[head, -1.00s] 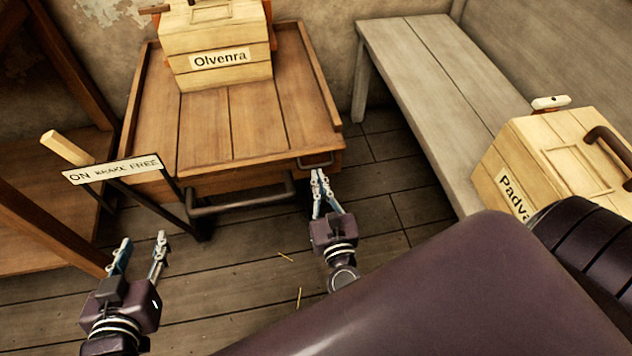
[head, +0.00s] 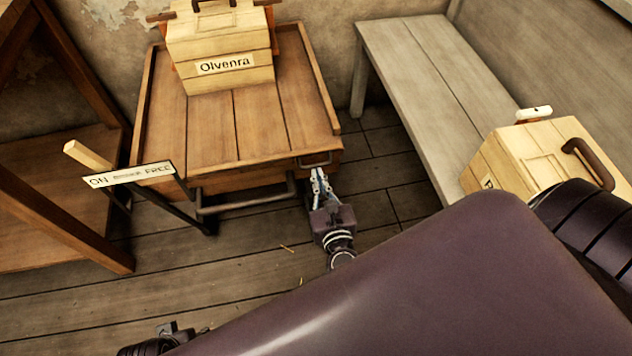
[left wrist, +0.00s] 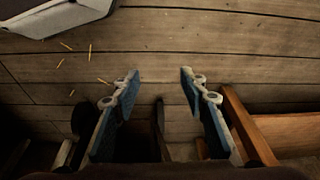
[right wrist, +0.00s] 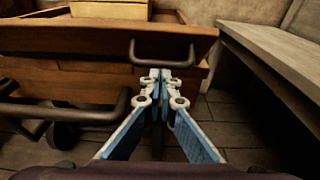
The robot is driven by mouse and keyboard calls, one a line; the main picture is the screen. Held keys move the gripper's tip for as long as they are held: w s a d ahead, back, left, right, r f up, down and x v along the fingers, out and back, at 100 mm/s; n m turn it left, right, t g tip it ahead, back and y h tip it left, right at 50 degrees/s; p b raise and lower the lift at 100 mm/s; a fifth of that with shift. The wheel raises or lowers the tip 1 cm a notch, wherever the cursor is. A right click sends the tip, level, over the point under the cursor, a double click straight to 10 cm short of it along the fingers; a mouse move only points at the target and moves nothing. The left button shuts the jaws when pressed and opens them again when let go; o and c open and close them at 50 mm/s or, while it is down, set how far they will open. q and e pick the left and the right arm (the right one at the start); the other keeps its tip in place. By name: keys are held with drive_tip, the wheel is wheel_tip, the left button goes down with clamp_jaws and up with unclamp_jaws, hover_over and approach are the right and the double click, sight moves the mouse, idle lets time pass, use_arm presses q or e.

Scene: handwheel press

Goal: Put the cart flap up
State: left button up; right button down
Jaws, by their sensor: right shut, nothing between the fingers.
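The wooden cart (head: 232,125) stands against the wall, with a raised rim along its sides. Its flap at the front (right wrist: 70,38) carries a small dark bar handle (right wrist: 162,63), which also shows at the cart's front right corner in the head view (head: 315,161). My right gripper (head: 318,174) is shut and empty. In the right wrist view its fingertips (right wrist: 160,76) are at the handle's lower bar; I cannot tell whether they touch it. My left gripper is open and empty above the floor in the left wrist view (left wrist: 160,76); its fingers are outside the head view.
A crate labelled Olvenra (head: 222,65) sits on the cart's back. A brake lever (head: 88,155) with an ON/FREE sign (head: 130,174) and a dark push bar (head: 245,203) stand at the cart's front. A grey bench (head: 430,75) and another crate (head: 535,155) are at right.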

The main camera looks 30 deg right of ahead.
use_arm(q)
drive_tip(key=shift+s+f+g+p, duration=0.5)
drive_tip(key=shift+s+f+p, duration=2.5)
drive_tip(key=shift+f, duration=3.65)
drive_tip(key=s+a+r+p, duration=0.1)
drive_tip(key=s+p, duration=0.5)
drive_tip(key=s, duration=0.1)
drive_tip(key=s+a+r+g+p, duration=0.1)
drive_tip(key=s+a+r+p, duration=0.1)
drive_tip(key=s+p, duration=0.4)
drive_tip(key=shift+s+a+r+p, duration=0.2)
drive_tip(key=shift+s+p, duration=0.15)
drive_tip(key=shift+s, duration=0.45)
use_arm(e)
drive_tip(key=r+g, duration=0.1)
drive_tip(key=w+r+g, duration=0.1)
drive_tip(key=r, duration=0.1)
drive_tip(key=w+r+g, duration=0.1)
drive_tip(key=shift+w+d+r+g+y, duration=0.1)
drive_tip(key=shift+d+r+g+y, duration=0.2)
drive_tip(key=shift+y, duration=0.1)
use_arm(q)
drive_tip(key=shift+r, duration=0.15)
use_arm(e)
drive_tip(key=shift+w+r, duration=0.1)
drive_tip(key=shift+w, duration=0.05)
